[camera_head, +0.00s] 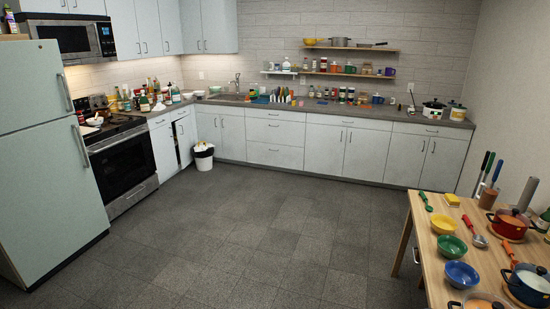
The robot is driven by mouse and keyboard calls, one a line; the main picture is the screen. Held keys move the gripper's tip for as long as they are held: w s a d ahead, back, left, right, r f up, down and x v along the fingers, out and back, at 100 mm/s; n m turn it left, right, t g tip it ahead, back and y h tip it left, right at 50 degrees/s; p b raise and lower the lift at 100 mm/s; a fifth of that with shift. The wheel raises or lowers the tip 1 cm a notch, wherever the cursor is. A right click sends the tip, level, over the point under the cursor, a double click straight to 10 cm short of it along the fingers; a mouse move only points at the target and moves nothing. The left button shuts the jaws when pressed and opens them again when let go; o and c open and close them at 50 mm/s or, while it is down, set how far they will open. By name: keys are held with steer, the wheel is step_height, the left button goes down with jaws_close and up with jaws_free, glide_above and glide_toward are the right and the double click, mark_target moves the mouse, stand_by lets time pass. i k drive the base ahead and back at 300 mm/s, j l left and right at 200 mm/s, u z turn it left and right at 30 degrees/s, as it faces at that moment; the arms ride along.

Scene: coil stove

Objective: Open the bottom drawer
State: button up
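A stack of white drawers stands in the back run of cabinets, right of the sink. Its bottom drawer (275,156) is the tallest front and looks shut, flush with the fronts around it. The middle drawer (275,130) and the top drawer (275,114) above it also look shut. The stove (122,160) at the left has another low drawer (132,197) under its oven door, and that looks shut too. My gripper is not in view, and no part of my arm shows.
The tiled floor (220,235) is open in the middle. A white bin (204,160) stands by the corner cabinets. A wooden table (432,268) with bowls and pots stands at the front right. A pale green fridge (50,150) is at the left.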

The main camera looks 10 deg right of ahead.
mark_target(284, 156)
steer(key=i+l, duration=0.2)
steer(key=i, duration=2.35)
steer(key=i+l, duration=0.15)
steer(key=i, duration=2.35)
steer(key=i+l, duration=0.2)
steer(key=i, duration=2.35)
steer(key=i+l+u, duration=0.1)
steer(key=i, duration=0.2)
steer(key=i+l+u, duration=0.1)
steer(key=i, duration=0.2)
